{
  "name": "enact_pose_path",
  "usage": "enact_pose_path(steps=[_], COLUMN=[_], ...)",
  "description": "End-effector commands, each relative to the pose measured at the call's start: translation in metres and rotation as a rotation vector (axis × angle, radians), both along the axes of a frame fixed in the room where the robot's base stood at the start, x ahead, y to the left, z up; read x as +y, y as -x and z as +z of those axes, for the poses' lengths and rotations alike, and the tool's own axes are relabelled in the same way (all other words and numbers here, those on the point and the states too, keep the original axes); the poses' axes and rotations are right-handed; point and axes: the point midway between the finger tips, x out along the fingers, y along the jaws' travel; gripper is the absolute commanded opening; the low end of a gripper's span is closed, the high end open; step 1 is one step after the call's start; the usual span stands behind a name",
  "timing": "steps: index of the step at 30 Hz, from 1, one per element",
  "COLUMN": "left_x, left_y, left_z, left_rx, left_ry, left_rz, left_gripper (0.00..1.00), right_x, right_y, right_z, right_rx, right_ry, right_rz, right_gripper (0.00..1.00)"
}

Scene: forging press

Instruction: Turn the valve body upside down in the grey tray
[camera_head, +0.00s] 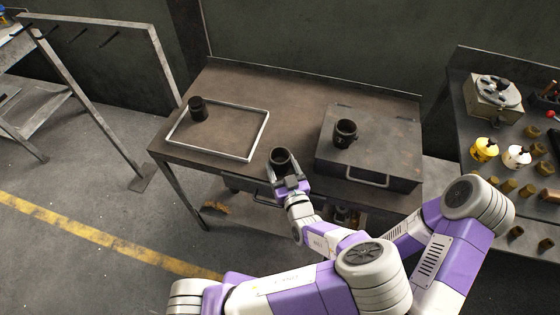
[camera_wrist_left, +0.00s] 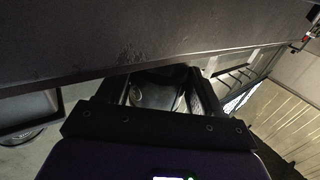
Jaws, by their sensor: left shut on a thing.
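A dark, round, hollow valve body (camera_head: 280,157) is held in my left gripper (camera_head: 287,181) at the front edge of the workbench, its open end facing up. In the left wrist view, a dark round piece (camera_wrist_left: 155,94) shows between the two fingers, partly hidden by the gripper body. The grey tray (camera_head: 258,140) is a shallow frame with a light rim on the workbench, left of the gripper and apart from it. A similar dark round piece (camera_head: 197,108) stands in its back-left corner. My right gripper is not in view.
A dark flat box (camera_head: 375,160) with a front handle stands right of the gripper, with another dark round piece (camera_head: 345,133) on it. Most of the tray floor is bare. A side table (camera_head: 480,130) with yellow and white parts is at the far right.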

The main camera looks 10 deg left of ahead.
Motion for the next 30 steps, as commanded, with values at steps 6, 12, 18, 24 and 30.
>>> enact_pose_path(steps=[6, 12, 18, 24, 30], left_x=[0.000, 0.000, 0.000, 0.000, 0.000], left_y=[0.000, 0.000, 0.000, 0.000, 0.000], left_z=[0.022, 0.038, 0.053, 0.068, 0.071], left_rx=[-0.004, -0.004, -0.004, -0.003, -0.003], left_ry=[-0.001, 0.000, 0.000, -0.001, -0.002], left_rz=[0.001, 0.001, 0.001, 0.000, 0.000], left_gripper=[0.32, 0.32, 0.32, 0.32, 0.32], right_x=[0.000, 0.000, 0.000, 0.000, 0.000], right_y=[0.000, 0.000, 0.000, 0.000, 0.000], right_z=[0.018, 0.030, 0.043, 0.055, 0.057], right_rx=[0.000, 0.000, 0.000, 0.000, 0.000], right_ry=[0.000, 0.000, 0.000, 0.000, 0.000], right_rz=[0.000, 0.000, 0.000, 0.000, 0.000], right_gripper=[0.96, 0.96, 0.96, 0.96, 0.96])
